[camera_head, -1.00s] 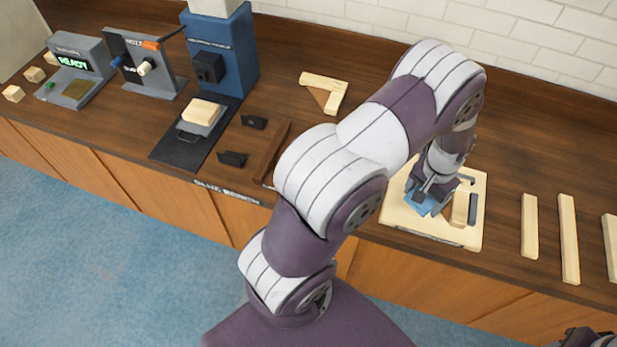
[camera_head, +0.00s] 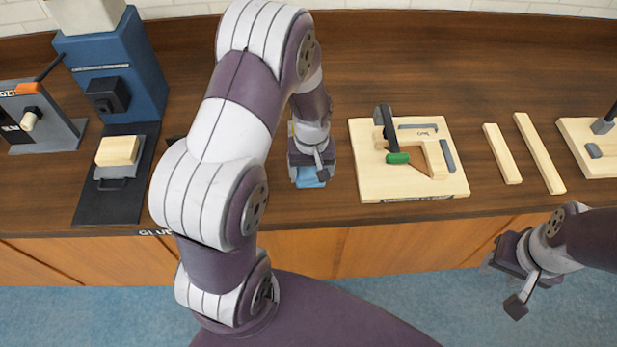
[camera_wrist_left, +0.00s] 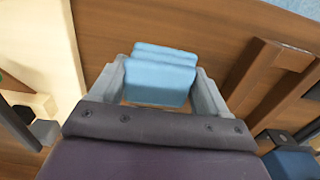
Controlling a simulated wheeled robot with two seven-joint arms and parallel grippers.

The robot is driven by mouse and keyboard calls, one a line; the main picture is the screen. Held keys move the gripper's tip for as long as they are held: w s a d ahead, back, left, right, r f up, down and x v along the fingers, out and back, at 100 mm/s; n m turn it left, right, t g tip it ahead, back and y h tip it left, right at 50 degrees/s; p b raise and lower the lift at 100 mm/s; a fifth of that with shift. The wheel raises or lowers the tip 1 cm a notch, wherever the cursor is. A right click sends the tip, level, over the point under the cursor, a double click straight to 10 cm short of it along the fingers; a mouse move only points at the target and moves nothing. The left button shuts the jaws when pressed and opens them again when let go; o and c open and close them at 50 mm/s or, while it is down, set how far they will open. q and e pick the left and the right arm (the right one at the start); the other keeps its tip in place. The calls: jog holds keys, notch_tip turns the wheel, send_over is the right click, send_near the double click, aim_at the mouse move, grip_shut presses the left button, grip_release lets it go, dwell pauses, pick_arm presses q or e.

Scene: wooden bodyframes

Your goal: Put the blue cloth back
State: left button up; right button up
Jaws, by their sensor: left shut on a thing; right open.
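The blue cloth (camera_head: 309,178) is a small folded light-blue pad. My left gripper (camera_head: 311,170) is shut on it, just left of the light wooden board in the head view. In the left wrist view the cloth (camera_wrist_left: 163,75) sits between the two grey fingers of the gripper (camera_wrist_left: 165,85), above the brown worktop. I cannot tell whether the cloth touches the worktop. My right gripper (camera_head: 502,278) is open and empty, in front of the bench at the lower right.
The light wooden board (camera_head: 375,180) carries a wooden corner frame (camera_head: 437,160) and a green-handled clamp (camera_head: 397,158). Loose wooden strips (camera_head: 502,153) lie to its right. A blue press (camera_head: 110,65) with a wooden block (camera_head: 117,151) stands at left. The back worktop is clear.

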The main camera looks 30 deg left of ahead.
aim_at(311, 190)
pick_arm(q)
jog(key=f, duration=0.3)
jog(key=shift+s+d+f+p, duration=0.1)
jog(key=shift+s+f+p, duration=0.1)
jog(key=shift+f+p, duration=0.2)
jog(key=shift+f, duration=0.25)
jog(key=shift+w, duration=0.1)
jog(key=shift+f, duration=0.15)
jog(key=shift+f, duration=0.1)
jog(key=o, duration=1.1)
